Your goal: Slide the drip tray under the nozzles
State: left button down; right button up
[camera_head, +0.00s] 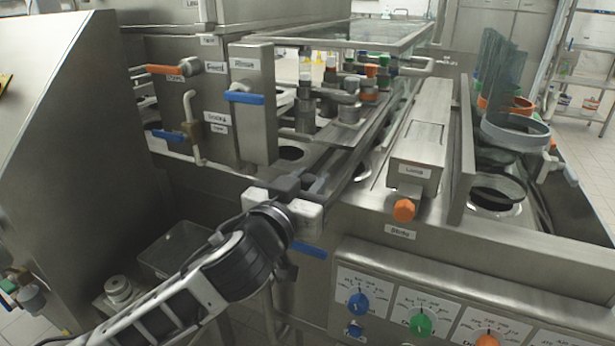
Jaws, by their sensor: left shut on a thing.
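My left gripper (308,186) comes in from the lower left and is shut at the front end of a long, narrow metal tray (352,152), which looks like the drip tray. The jaws hide the tray's near end. The tray runs back and to the right along the steel counter, beside the row of nozzles (350,103). The nozzles have grey bodies with orange, green and blue caps. They hide part of the tray's left side, so I cannot tell how far under them it lies. My right gripper is out of view.
Left of the nozzles is a steel block with a blue lever (245,98). Right of the tray is a steel box with an orange knob (404,210). A control panel with coloured dials (420,324) is at the front right. A tall steel panel (75,150) stands left.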

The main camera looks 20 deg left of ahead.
pick_arm(q)
jog(key=shift+d, duration=0.3)
jog(key=c, duration=1.2)
grip_release()
jog(key=shift+d, duration=0.1)
jog(key=shift+o, duration=0.2)
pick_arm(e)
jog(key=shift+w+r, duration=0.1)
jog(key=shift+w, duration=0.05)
pick_arm(q)
jog(key=s+a+p, duration=0.1)
jog(key=s+p, duration=0.7)
jog(key=s, duration=0.8)
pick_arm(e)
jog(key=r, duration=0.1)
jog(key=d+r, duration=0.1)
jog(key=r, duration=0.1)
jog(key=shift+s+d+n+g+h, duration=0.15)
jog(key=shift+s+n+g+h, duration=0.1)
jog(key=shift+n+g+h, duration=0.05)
pick_arm(q)
jog(key=shift+a, duration=0.1)
